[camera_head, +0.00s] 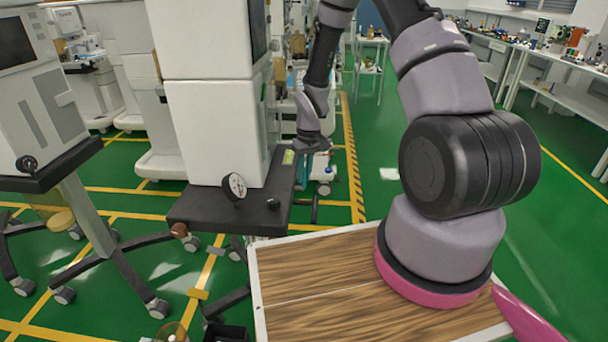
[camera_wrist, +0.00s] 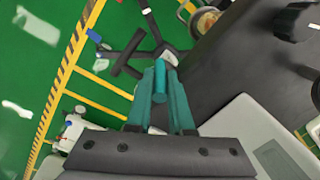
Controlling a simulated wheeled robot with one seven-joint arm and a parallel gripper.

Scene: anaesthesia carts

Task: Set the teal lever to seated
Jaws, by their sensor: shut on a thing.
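The teal lever (camera_wrist: 160,82) shows in the wrist view as a short rounded bar between the two teal fingers of my gripper (camera_wrist: 161,92). The fingers are closed on it from both sides. In the head view my gripper (camera_head: 304,170) points down at the right side of the dark cart shelf (camera_head: 215,210), close to the white cart body (camera_head: 215,130). The lever cannot be made out clearly there. Its mount and any seat markings are hidden, so I cannot tell its setting.
Another cart (camera_head: 45,110) stands at the left. Black cart legs lie below the gripper in the wrist view. Green floor is open to the right.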

